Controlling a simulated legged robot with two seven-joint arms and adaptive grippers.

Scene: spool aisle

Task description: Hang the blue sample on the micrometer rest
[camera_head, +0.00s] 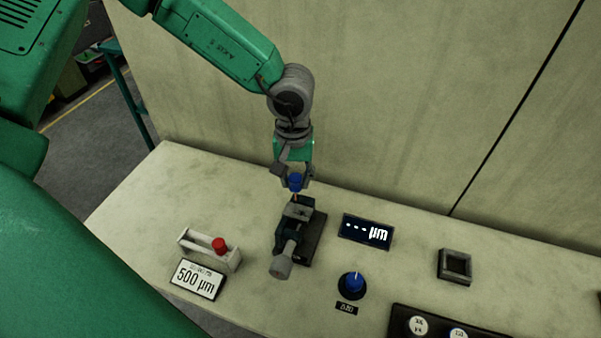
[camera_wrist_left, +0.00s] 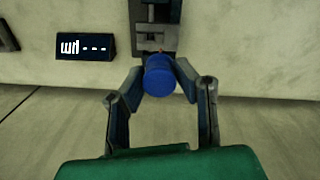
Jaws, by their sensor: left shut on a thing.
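My left gripper (camera_head: 296,180) is shut on the blue sample (camera_head: 295,183), a small blue cylinder. In the left wrist view the sample (camera_wrist_left: 160,78) sits between the two fingertips. The micrometer (camera_head: 299,212), a dark block with a grey round knob (camera_head: 281,267), stands on the table just in front of the gripper. The sample appears at the far end of the micrometer. I cannot tell whether it touches the rest. In the left wrist view part of the micrometer (camera_wrist_left: 155,12) shows beyond the sample. My right gripper is in neither view.
A display reading "µm" (camera_head: 367,231) stands right of the micrometer. A white holder (camera_head: 195,246) with a red sample (camera_head: 219,245) and a "500 µm" sign (camera_head: 198,280) are left. A blue knob (camera_head: 353,283), a square frame (camera_head: 455,266) and a dark panel (camera_head: 400,322) are right. A wall rises behind.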

